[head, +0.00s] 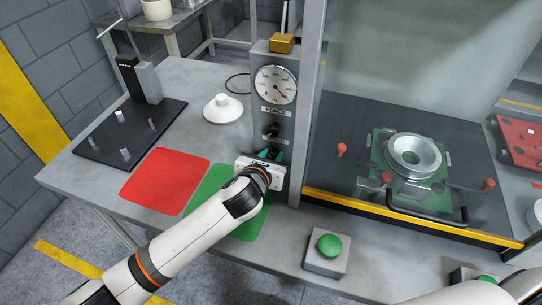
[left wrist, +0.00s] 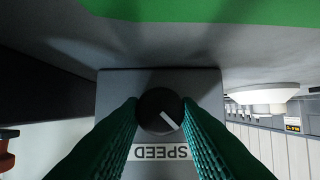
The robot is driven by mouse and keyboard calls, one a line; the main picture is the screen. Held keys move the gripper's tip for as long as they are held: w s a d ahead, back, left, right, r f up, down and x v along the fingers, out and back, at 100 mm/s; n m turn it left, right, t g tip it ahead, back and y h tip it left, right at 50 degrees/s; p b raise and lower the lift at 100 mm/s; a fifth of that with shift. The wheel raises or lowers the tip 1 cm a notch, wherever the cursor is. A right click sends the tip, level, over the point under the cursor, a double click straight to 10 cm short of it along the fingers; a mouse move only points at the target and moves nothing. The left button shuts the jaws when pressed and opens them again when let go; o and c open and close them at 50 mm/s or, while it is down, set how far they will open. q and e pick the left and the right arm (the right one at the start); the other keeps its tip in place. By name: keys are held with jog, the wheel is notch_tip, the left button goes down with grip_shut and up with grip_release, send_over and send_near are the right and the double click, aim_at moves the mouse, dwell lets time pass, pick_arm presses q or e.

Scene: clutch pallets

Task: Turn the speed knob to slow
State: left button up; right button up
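The speed knob (left wrist: 155,105) is round and black, with a white pointer mark toward the lower right in the left wrist view. The SPEED label (left wrist: 158,152) appears upside down below it. My left gripper (left wrist: 161,108) has its green ridged fingers on both sides of the knob, seeming to touch its edges. In the head view my left gripper (head: 268,155) is at the lower front of the grey control column (head: 258,118) and hides the speed knob. My right arm shows at the bottom right; its gripper is out of view.
A dial gauge (head: 276,85) and another black knob (head: 271,130) sit higher on the column. A green push button (head: 329,245) stands in front. Red (head: 165,180) and green (head: 240,218) mats lie on the table. A clear-guarded fixture (head: 412,155) is at right.

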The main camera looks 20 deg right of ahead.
pick_arm(q)
jog(key=c, duration=0.4)
jog(key=shift+w+a+r+n+h+p, duration=0.15)
jog(key=shift+n+h+p, duration=0.25)
jog(key=shift+n+p, duration=0.6)
jog(key=shift+a+n+g+h+p, duration=0.1)
jog(key=shift+n+g+h+p, duration=0.35)
jog(key=shift+p, duration=0.35)
jog(key=shift+f+n+g+h, duration=0.2)
jog(key=shift+n+g+h, duration=0.25)
jog(key=shift+n, duration=0.5)
jog(key=o, duration=0.9)
